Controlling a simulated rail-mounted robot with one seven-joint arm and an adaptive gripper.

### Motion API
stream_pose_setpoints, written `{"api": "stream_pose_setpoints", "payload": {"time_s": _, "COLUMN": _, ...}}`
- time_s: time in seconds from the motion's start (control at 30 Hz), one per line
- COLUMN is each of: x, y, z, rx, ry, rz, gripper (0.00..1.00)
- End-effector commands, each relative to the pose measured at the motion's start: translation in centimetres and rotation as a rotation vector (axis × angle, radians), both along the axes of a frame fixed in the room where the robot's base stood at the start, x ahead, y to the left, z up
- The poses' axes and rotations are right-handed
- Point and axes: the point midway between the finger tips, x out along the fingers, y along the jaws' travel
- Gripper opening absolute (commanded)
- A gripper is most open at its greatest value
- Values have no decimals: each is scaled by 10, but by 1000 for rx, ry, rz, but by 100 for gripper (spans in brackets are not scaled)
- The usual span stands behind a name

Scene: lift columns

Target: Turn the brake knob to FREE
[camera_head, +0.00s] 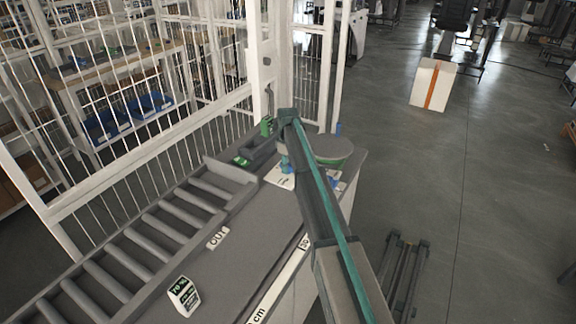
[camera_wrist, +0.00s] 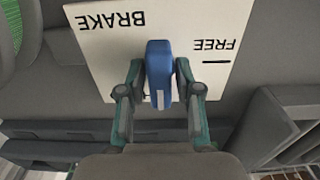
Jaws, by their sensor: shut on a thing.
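The blue brake knob (camera_wrist: 158,62) stands on a white plate (camera_wrist: 98,58) in the wrist view. The plate's lettering, BRAKE on the left and FREE on the right, appears upside down. The knob's long side runs up and down in the picture, with a white stripe on its lower end. A short black mark lies below the word FREE, right of the knob; the stripe is not in line with it. My gripper (camera_wrist: 159,76) is shut on the knob, one finger on each side. In the head view the white plate (camera_head: 281,181) is partly hidden by my arm.
A roller conveyor (camera_head: 160,229) runs along the left of the grey counter (camera_head: 222,268). A small sign (camera_head: 184,296) stands on the counter's near part. A round grey disc (camera_head: 331,147) lies right of my arm. White mesh fencing (camera_head: 130,150) rises behind.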

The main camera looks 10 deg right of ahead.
Motion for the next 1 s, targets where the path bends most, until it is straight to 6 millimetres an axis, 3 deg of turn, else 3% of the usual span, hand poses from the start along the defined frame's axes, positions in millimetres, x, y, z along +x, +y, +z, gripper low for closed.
{"api": "stream_pose_setpoints", "payload": {"time_s": 0.23, "x": 0, "y": 0, "z": 1, "rx": 0, "ry": 0, "rz": 58, "gripper": 14}}
{"api": "stream_pose_setpoints", "payload": {"time_s": 0.63, "x": 0, "y": 0, "z": 0, "rx": 0, "ry": 0, "rz": 512, "gripper": 14}}
{"api": "stream_pose_setpoints", "payload": {"time_s": 1.0, "x": 0, "y": 0, "z": 0, "rx": 0, "ry": 0, "rz": 563, "gripper": 14}}
